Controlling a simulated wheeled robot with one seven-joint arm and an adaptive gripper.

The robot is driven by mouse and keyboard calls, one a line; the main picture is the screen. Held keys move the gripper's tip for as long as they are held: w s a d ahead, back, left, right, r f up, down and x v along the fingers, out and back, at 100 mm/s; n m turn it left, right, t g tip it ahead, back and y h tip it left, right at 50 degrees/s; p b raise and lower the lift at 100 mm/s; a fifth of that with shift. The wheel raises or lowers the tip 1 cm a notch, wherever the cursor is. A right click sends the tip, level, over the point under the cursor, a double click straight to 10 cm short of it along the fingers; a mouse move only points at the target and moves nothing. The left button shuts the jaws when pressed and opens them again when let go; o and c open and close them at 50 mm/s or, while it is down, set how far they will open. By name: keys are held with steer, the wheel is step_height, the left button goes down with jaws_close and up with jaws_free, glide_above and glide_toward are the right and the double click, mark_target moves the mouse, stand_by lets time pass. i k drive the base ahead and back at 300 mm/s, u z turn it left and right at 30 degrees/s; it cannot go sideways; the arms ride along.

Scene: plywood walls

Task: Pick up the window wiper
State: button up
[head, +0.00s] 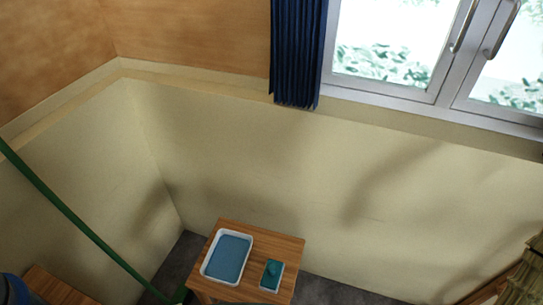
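No thing in the head view can be named with certainty as the window wiper. A small teal object (272,269) lies on a white-edged base on the right part of a small wooden table (285,244); its exact shape is too small to tell. A long green pole (75,217) slants from the left edge down to a dark green end (181,294) near the table's left side, cut off by the frame. My gripper is not in view.
A white tray (206,269) with a blue inside sits on the table's left part. A wooden surface (50,287) and a dark blue object (14,289) are at bottom left. A straw-like bundle (527,274) is at the right edge. A curtain (297,50) hangs beside the window (453,119).

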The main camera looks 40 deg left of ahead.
mark_target(270, 279)
steer(key=u, duration=0.45)
steer(key=k, duration=0.05)
steer(key=u, duration=0.6)
